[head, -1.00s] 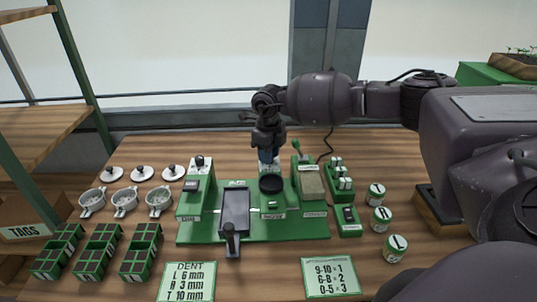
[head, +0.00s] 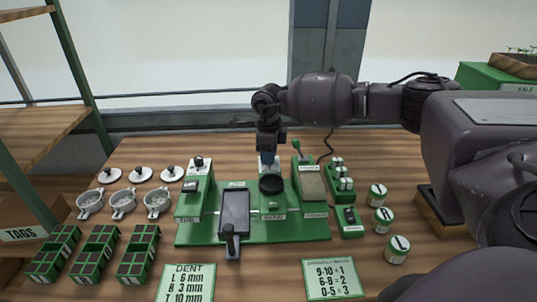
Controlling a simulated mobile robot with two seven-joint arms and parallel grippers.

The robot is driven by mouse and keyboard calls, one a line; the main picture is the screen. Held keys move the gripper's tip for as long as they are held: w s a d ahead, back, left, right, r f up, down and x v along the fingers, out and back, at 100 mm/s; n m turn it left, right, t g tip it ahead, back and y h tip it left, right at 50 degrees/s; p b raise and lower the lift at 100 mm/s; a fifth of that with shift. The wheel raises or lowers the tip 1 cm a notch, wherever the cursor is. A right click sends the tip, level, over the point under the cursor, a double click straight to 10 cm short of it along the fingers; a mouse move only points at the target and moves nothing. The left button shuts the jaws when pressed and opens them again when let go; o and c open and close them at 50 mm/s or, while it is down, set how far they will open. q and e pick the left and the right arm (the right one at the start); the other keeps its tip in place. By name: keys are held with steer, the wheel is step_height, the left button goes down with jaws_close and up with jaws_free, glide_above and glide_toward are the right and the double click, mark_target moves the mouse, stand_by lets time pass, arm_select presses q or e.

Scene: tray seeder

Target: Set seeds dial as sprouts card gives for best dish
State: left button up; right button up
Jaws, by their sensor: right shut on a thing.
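The green seeder machine (head: 290,233) stands mid-table. I cannot read that dial's setting. The sprouts card (head: 333,279), at the front right, reads 9-10 = 1, 6-8 = 2, 0-5 = 3; its heading is blurred. Three white dishes (head: 123,204) stand at the left with their lids (head: 140,174) off behind them; their contents are too small to count. My left gripper is not in view.
Another dial (head: 198,165) tops the machine's left post. A dent card (head: 187,282) lies in front. Green cell trays (head: 95,256) stand front left. Several-part green switch box (head: 341,180) and three labelled jars (head: 382,220) stand at the right. A tags box (head: 22,233) is far left.

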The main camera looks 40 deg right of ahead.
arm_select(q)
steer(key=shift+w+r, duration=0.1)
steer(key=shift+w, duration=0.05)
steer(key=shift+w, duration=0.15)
arm_select(e)
steer(key=o, duration=0.9)
steer(key=shift+o, duration=0.2)
step_height(320, 180, up, 10)
steer(key=shift+f, duration=0.25)
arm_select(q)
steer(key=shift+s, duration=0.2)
arm_select(e)
steer(key=shift+r, duration=0.7)
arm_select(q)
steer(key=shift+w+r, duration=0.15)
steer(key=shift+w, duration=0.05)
